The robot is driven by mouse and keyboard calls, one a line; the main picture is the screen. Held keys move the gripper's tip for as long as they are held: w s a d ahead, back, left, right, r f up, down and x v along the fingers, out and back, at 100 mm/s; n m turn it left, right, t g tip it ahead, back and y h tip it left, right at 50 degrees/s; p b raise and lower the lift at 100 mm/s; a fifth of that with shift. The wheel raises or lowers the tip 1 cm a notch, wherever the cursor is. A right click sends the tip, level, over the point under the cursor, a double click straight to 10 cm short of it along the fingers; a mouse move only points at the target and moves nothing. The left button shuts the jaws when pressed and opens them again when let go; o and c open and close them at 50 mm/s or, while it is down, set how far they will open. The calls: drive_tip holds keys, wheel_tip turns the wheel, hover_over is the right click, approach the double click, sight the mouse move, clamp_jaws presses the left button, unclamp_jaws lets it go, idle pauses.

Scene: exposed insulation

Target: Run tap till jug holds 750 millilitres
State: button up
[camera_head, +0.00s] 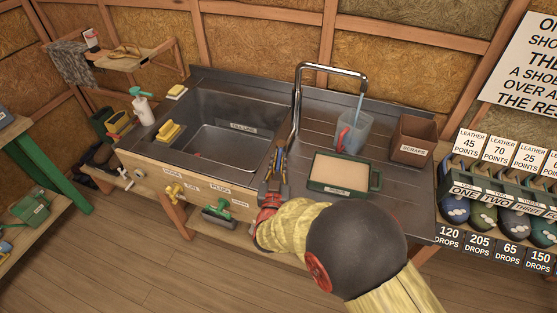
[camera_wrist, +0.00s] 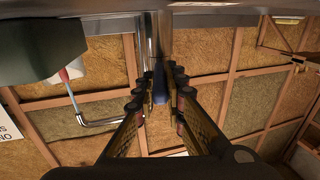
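The grey tap (camera_head: 298,100) rises at the back of the sink counter, its spout bent right over the jug (camera_head: 352,132). A thin blue stream of water (camera_head: 361,100) runs from the spout into the translucent jug, which has a red handle. The water level and any marks are too small to read. My gripper (camera_head: 275,160) is at the front of the tap column. In the wrist view my gripper (camera_wrist: 166,85) has its fingers close on either side of a blue piece (camera_wrist: 159,84), seemingly the tap's lever. I cannot tell whether they press on it.
A green-rimmed tray (camera_head: 375,180) sits in front of the jug, and a brown scraps bin (camera_head: 410,139) stands to its right. A sloped rack (camera_head: 500,190) stands at the right.

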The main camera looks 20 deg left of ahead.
drive_tip(key=o, duration=0.5)
drive_tip(key=shift+c, duration=0.2)
drive_tip(key=s+d, duration=0.2)
drive_tip(key=s, duration=1)
